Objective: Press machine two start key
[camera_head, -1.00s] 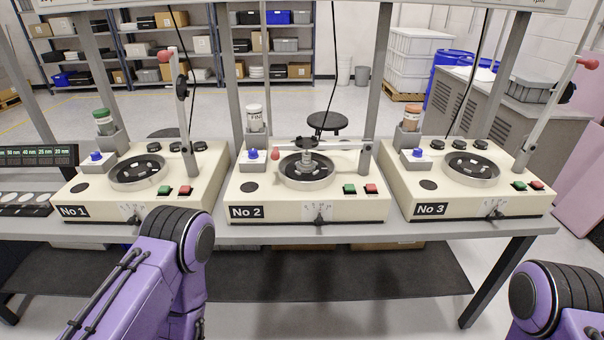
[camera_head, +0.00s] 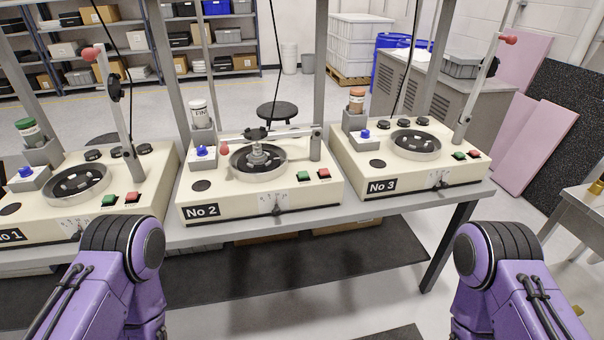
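Machine No 2 (camera_head: 238,205) is a cream box in the middle of the bench. On its front right top sit a green key (camera_head: 303,177) and a red key (camera_head: 324,174) side by side. Its lever arm lies level across the round pan (camera_head: 258,161), with a fixture standing in the pan. A blue knob (camera_head: 201,151) is at its left. My two purple arms come in from the bottom left and bottom right, short of the bench. Neither gripper shows in this view.
Machine No 1 (camera_head: 120,175) stands left and machine No 3 (camera_head: 345,158) right, both with levers raised. Grey bench posts rise behind the machines. A black stool (camera_head: 277,111) stands behind the bench. Pink panels (camera_head: 535,145) and a side table are at the right.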

